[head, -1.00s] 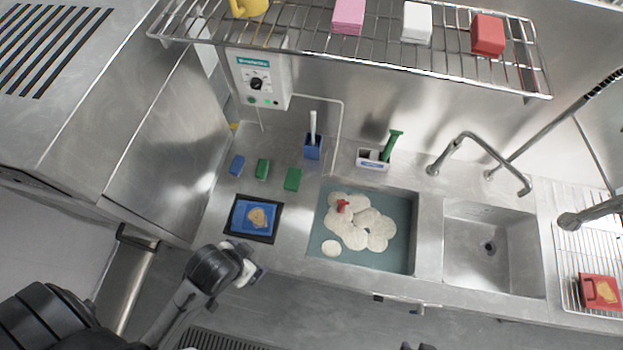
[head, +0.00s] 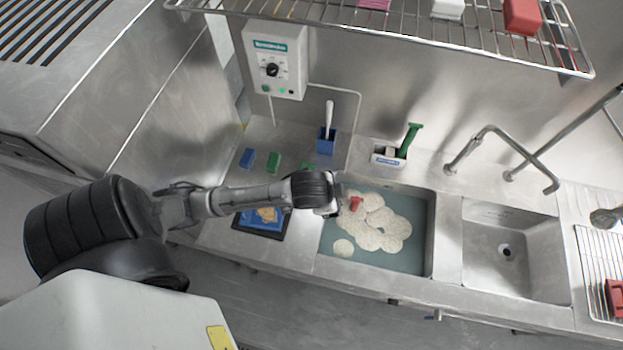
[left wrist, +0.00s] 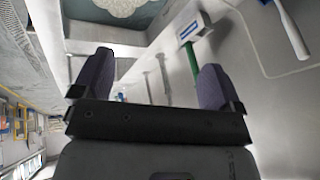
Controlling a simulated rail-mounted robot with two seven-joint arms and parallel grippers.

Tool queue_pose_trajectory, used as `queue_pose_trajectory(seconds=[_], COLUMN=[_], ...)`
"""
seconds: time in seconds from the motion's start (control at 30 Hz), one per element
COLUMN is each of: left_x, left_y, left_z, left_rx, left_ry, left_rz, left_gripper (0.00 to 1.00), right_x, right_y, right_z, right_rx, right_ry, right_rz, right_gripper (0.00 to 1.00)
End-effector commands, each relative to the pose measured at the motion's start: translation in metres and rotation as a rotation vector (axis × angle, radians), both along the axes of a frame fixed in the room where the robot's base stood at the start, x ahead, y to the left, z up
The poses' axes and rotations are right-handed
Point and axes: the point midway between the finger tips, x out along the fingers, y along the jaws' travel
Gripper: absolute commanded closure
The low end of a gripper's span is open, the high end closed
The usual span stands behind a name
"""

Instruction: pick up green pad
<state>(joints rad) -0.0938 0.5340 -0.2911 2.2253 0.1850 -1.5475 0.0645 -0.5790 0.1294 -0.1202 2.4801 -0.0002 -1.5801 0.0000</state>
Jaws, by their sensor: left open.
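A green pad (head: 273,162) lies on the steel counter behind my left forearm, to the right of a blue pad (head: 247,158). My left gripper (head: 328,210) is over the left edge of the filled sink, to the front right of the pads. In the left wrist view, its two purple fingers (left wrist: 155,82) are apart with nothing held between them. No pad can be made out in that view. My right gripper is out of view.
The left sink (head: 427,225) holds water, whitish round shapes and a red item (head: 355,203). A blue holder (head: 326,146) and a white caddy with a green-handled brush (head: 408,140) stand behind. A black-rimmed blue tray (head: 245,221) lies under my arm. The right sink (head: 500,255) is empty.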

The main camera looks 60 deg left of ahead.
Motion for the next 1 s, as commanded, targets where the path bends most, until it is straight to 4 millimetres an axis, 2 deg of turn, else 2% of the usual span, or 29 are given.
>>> queue_pose_trajectory(seconds=[0.03,0.1,0.17,0.2,0.3,0.4,0.5,0.63,0.83,1.0], left_x=[0.018,0.039,0.052,0.058,0.059,0.051,0.044,0.041,0.040,0.040], left_y=[0.019,0.050,0.084,0.110,0.167,0.206,0.218,0.220,0.220,0.220], left_z=[-0.018,-0.037,-0.056,-0.067,-0.090,-0.108,-0.117,-0.123,-0.130,-0.141], left_rx=[0.034,0.057,0.059,0.047,-0.028,-0.139,-0.238,-0.318,-0.361,-0.364], left_ry=[0.015,0.060,0.118,0.161,0.255,0.322,0.351,0.360,0.363,0.364], left_rz=[0.003,0.038,0.111,0.184,0.424,0.706,0.915,1.081,1.174,1.178], left_gripper=[0.08,0.08,0.08,0.08,0.08,0.08,0.08,0.08,0.08,0.08], right_x=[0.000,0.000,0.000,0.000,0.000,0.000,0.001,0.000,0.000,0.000], right_y=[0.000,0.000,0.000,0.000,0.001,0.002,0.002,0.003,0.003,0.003], right_z=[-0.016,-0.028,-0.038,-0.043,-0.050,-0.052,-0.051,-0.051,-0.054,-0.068], right_rx=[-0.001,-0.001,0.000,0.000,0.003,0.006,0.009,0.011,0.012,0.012], right_ry=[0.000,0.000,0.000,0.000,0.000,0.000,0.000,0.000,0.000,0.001], right_rz=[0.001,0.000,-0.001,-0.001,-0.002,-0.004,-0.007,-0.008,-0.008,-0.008], right_gripper=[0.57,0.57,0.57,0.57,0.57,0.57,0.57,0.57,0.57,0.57])
